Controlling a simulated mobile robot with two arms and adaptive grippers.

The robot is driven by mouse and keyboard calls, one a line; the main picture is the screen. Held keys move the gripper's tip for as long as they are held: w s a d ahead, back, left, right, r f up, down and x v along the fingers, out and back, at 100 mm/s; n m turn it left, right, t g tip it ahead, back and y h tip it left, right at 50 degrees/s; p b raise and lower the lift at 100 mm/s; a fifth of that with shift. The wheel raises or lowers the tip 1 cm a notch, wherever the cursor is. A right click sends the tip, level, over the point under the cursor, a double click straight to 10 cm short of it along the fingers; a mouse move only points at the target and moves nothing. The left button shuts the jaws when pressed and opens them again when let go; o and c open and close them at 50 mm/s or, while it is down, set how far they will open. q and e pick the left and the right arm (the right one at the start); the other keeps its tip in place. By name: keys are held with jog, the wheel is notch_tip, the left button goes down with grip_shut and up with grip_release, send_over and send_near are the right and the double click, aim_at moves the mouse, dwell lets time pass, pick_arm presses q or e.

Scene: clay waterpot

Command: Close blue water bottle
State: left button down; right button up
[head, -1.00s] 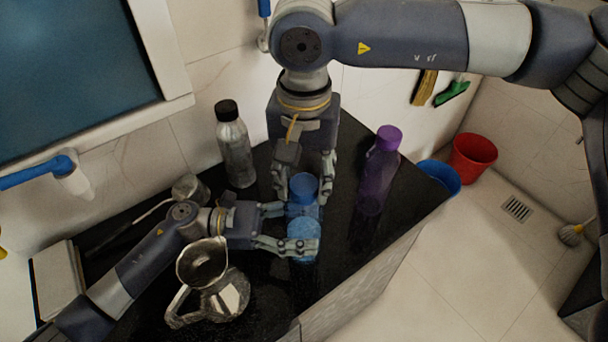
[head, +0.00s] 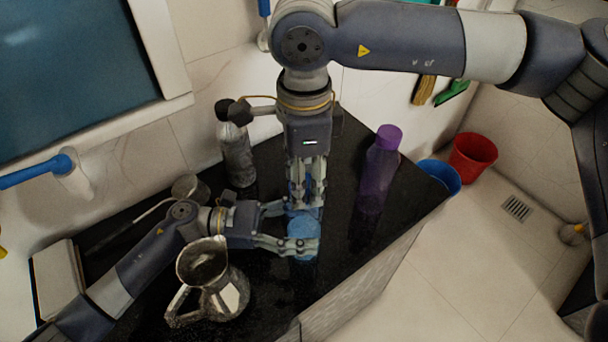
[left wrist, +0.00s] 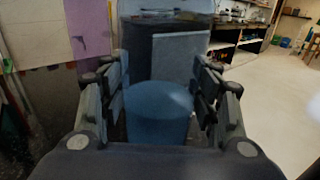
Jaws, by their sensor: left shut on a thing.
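The blue water bottle (head: 303,228) stands on the black counter. It also shows as a blue cylinder between the fingers in the left wrist view (left wrist: 158,118). My left gripper (head: 291,229) comes in from the left and is shut on the bottle's body, one finger on each side. My right gripper (head: 307,196) points down from above at the bottle's top. Its fingers hide the blue cap and upper part, so I cannot tell whether they are clamped on it or how the cap sits.
A metal pitcher (head: 213,285) stands just in front of my left forearm. A clear bottle with a black lid (head: 236,155) stands behind left, a purple bottle (head: 378,175) to the right. Red (head: 472,157) and blue (head: 440,176) buckets are beyond the counter's right edge.

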jog(key=m, duration=0.6)
jog(key=shift+m, duration=0.4)
jog(key=m, duration=0.6)
jog(key=o, duration=1.2)
jog(key=shift+r, duration=2.25)
jog(key=shift+c, duration=0.3)
